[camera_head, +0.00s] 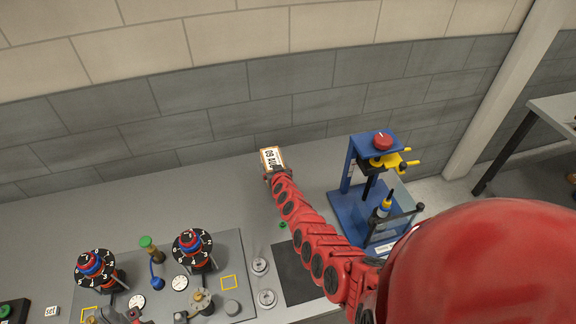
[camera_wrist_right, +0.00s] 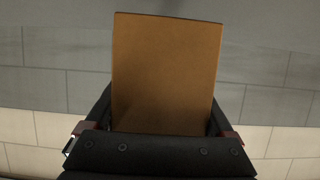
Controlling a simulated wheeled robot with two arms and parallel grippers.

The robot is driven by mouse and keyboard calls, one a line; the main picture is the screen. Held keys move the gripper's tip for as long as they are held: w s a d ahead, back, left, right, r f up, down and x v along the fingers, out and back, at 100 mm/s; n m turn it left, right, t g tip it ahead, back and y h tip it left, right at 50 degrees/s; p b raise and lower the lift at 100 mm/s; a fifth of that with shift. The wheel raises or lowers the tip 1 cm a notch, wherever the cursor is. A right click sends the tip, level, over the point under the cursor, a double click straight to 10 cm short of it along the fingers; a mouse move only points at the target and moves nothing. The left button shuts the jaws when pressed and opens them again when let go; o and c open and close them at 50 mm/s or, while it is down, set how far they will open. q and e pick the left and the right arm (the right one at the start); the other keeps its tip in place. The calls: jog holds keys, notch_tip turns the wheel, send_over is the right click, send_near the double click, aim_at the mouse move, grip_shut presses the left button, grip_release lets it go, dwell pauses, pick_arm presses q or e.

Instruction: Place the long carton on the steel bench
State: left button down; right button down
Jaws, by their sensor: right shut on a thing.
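The carton (camera_head: 271,157) is a small box-shaped thing with a white printed face in the head view, near the wall. In the right wrist view its plain brown face (camera_wrist_right: 165,75) stands up between the jaws. My right gripper (camera_head: 275,172) is shut on the carton at the end of my outstretched red arm. The grey bench (camera_head: 130,205) runs along the wall below it. I cannot tell whether the carton touches the bench. Dark parts at the bottom edge look like my left gripper (camera_head: 122,317); its jaws are mostly cut off.
A blue press (camera_head: 362,205) with a red knob stands right of the carton. A fixture plate (camera_head: 232,250) with two numbered dials, gauges and knobs lies at front left. A dark mat (camera_head: 292,275) lies beside it. The bench left of the carton is clear. Another table (camera_head: 555,108) stands far right.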

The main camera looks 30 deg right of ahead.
jog(key=shift+w+d+f, duration=0.1)
jog(key=shift+d+f, duration=0.1)
jog(key=shift+d, duration=0.25)
jog(key=shift+w+d, duration=0.15)
jog(key=shift+d, duration=0.15)
jog(key=d+b, duration=0.2)
jog(key=d, duration=0.2)
jog(key=d+b, duration=0.3)
jog(key=d, duration=0.2)
jog(key=d+f+b, duration=0.1)
jog(key=d+b, duration=0.2)
jog(key=d, duration=0.1)
jog(key=shift+w+d, duration=0.1)
jog(key=shift+d, duration=0.15)
jog(key=f+b, duration=0.3)
jog(key=shift+d+f, duration=0.15)
jog(key=shift+d, duration=0.1)
jog(key=shift+f, duration=0.1)
grip_release()
